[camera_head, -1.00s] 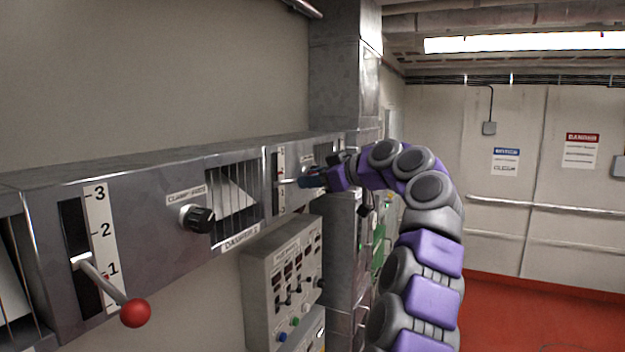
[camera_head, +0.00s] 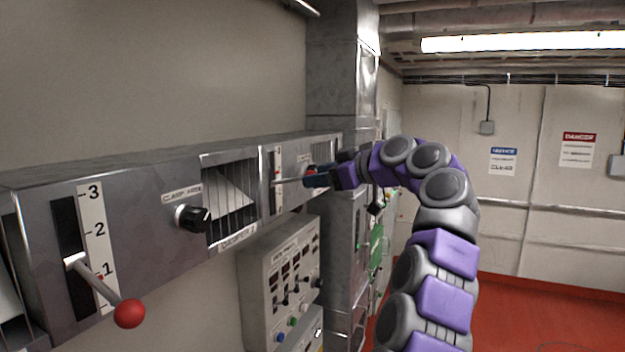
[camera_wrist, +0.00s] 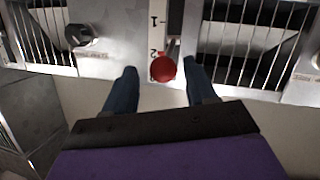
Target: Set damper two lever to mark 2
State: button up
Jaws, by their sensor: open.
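The far lever, a thin rod with a red knob (camera_head: 311,169), stands out from its slot on the duct face, at my fingertips. In the wrist view its red knob (camera_wrist: 163,69) lies between the two blue fingers, and I see no clear contact. The scale (camera_wrist: 156,35) beside it shows 1 and 2, and the knob hides part of it near the 2. My gripper (camera_wrist: 160,78) is open and also shows in the head view (camera_head: 316,179). A nearer lever with a red knob (camera_head: 129,313) sits with its base just above mark 1. A damper label (camera_head: 238,238) sits between the levers; its number is hard to read.
A black clamp knob (camera_head: 193,217) and a barred grille (camera_head: 229,198) lie between the levers. A control box (camera_head: 281,280) hangs below the duct. A grey metal column (camera_head: 335,75) rises behind my gripper. The red floor (camera_head: 540,305) at right looks clear.

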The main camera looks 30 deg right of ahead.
jog(key=p+v, duration=0.1)
jog(key=v, duration=1.3)
jog(key=shift+s+d, duration=0.2)
jog(key=shift+d, duration=0.15)
jog(key=shift+f, duration=0.1)
